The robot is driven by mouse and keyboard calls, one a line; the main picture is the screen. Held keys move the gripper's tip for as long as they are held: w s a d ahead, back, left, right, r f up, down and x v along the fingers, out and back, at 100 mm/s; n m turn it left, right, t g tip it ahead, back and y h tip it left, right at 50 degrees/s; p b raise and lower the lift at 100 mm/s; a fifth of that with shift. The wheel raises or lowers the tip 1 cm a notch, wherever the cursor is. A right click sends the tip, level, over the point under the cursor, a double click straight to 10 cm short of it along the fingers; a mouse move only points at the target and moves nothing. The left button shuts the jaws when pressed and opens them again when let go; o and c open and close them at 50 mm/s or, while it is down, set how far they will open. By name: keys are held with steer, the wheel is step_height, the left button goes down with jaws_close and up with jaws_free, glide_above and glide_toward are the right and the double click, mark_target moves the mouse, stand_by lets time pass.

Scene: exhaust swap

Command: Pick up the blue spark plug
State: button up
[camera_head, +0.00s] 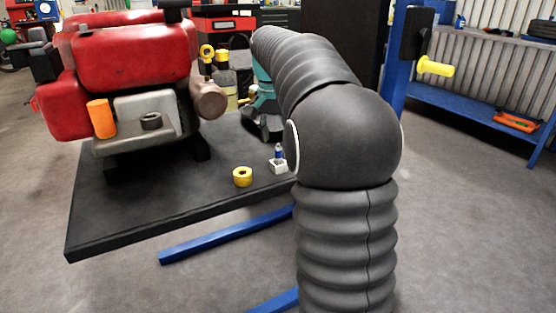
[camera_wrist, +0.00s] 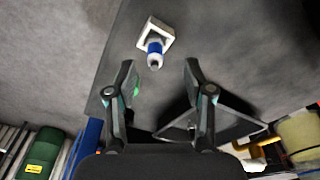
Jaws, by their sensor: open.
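The blue spark plug (camera_head: 278,151) stands upright in a small white holder (camera_head: 279,167) on the dark tabletop, just left of my arm in the head view. In the wrist view the spark plug (camera_wrist: 154,50) and the square white holder (camera_wrist: 161,28) show ahead of my gripper (camera_wrist: 160,72), roughly centred between its fingers. My gripper is open and empty, with a gap between its fingertips and the plug. In the head view my arm hides part of the table, and the fingers are hard to make out there.
A red engine (camera_head: 130,60) with an orange cylinder (camera_head: 101,119) fills the table's left side. Yellow-capped bottles (camera_head: 224,72) stand behind.

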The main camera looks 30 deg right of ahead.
mark_target(278, 158)
steer(key=shift+s+d+f+b, duration=0.1)
steer(key=shift+d+f+b, duration=0.1)
steer(key=shift+f, duration=0.95)
steer(key=shift+d+f+b, duration=0.15)
steer(key=shift+f+b, duration=0.05)
steer(key=shift+f, duration=0.9)
jaws_close()
